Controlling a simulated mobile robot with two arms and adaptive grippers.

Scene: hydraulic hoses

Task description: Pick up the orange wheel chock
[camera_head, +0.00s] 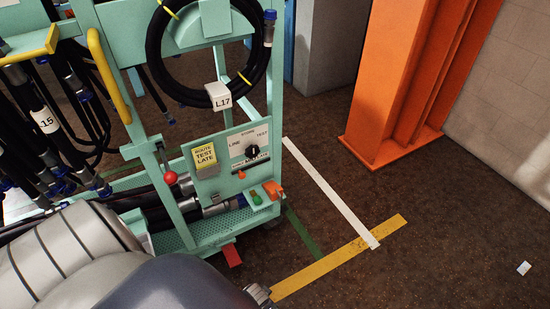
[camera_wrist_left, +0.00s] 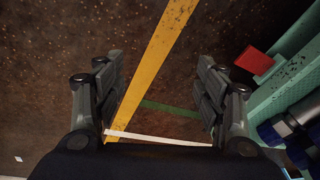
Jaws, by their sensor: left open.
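A small orange wedge-like piece (camera_head: 273,190) sits on a small shelf at the front corner of the green hose cart, beside a green knob; it may be the wheel chock. A red block (camera_head: 232,256) shows low at the cart's base edge, and it also shows in the left wrist view (camera_wrist_left: 254,60), right of my fingers. My left gripper (camera_wrist_left: 155,75) is open and empty, above the floor, with the yellow stripe between its fingers. In the head view only a bit of it shows at the bottom edge. My right gripper is not in view.
The green cart (camera_head: 178,212) carries black hoses, a control panel (camera_head: 248,148) and a red ball knob (camera_head: 171,178). An orange steel column (camera_head: 400,80) stands at the back right. Yellow (camera_head: 335,262), white (camera_head: 330,190) and green floor stripes cross open dark floor right of the cart.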

